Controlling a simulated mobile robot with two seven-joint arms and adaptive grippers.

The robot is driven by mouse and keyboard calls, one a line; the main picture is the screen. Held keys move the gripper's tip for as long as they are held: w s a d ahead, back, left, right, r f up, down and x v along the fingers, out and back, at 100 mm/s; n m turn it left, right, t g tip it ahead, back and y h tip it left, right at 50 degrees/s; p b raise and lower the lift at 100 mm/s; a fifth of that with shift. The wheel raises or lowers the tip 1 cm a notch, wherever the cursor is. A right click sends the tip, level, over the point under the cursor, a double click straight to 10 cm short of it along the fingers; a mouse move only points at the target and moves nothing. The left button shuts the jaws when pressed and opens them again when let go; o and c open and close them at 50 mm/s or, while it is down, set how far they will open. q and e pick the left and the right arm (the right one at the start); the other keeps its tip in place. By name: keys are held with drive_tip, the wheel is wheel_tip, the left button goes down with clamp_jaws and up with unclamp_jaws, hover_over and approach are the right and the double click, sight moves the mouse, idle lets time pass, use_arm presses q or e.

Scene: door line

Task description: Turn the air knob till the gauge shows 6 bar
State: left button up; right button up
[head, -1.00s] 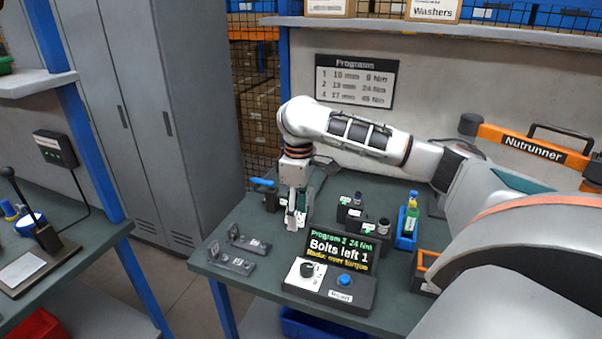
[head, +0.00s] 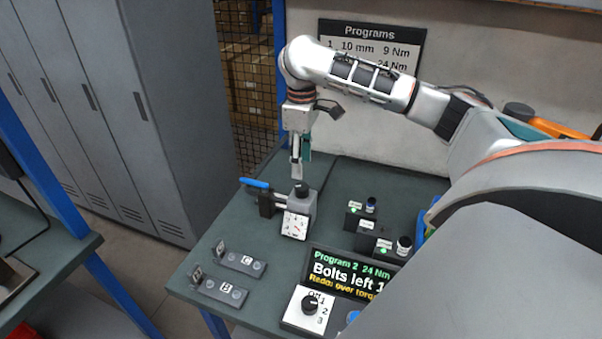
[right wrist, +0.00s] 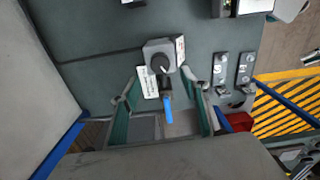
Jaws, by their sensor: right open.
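The air knob (head: 301,190) is a dark round knob on top of a grey regulator block (head: 308,206) on the green bench. The gauge (head: 295,225) is a white dial on the block's front; its needle is too small to read. My right gripper (head: 299,168) points down just above the knob, open and empty. In the right wrist view its fingers (right wrist: 160,78) stand apart on either side, with the knob (right wrist: 160,63) between or just beyond the tips. Contact cannot be told. My left gripper is not in view.
A valve with a blue lever (head: 255,183) joins the block's left side. Plates B (head: 220,291) and C (head: 241,262) lie front left. A display (head: 350,275) reads "Program 2 24 Nm, Bolts left 1". A selector box (head: 310,308) stands before it; small socket holders are at right.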

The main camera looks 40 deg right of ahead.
sight(302, 185)
drive_tip(key=shift+f, duration=3.85)
drive_tip(key=c, duration=1.1)
